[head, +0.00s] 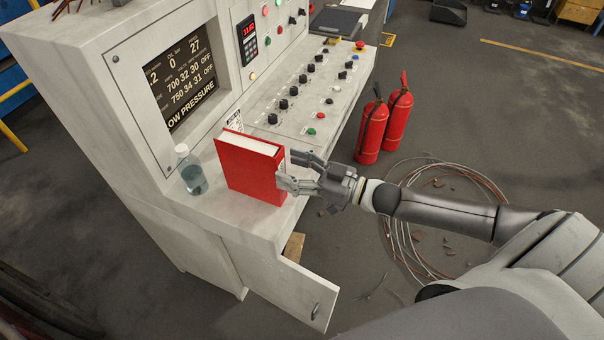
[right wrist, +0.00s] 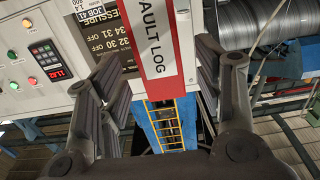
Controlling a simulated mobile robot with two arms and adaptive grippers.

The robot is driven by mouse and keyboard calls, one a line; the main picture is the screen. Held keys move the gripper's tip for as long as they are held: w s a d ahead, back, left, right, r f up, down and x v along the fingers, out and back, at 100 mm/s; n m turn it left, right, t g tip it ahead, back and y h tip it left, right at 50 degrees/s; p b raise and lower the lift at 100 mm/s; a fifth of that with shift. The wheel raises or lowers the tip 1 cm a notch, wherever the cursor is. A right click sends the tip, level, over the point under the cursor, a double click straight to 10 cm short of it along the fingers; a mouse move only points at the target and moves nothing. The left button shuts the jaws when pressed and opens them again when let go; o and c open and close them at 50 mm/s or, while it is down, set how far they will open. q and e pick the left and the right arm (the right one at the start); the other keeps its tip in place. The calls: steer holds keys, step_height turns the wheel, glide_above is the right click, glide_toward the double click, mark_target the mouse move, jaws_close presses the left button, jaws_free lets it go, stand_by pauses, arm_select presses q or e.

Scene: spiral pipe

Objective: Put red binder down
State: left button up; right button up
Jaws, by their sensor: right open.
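The red binder (head: 248,170) stands upright on the left end of the console's ledge, with its white pages facing up. Its red and white spine, lettered "FAULT LOG", shows in the right wrist view (right wrist: 155,50). My right gripper (head: 288,170) is open at the binder's right edge. In the right wrist view the fingers (right wrist: 158,75) are spread on both sides of the spine, with gaps visible. I cannot tell whether either finger touches the binder. My left gripper is not in view.
A clear bottle (head: 190,172) stands on the ledge left of the binder. A white paper tag (head: 235,121) is behind it. Knobs and buttons (head: 310,90) cover the console to the right. Two fire extinguishers (head: 385,122) and coiled cable (head: 440,210) are on the floor.

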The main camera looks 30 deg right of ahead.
steer(key=shift+v, duration=1.2)
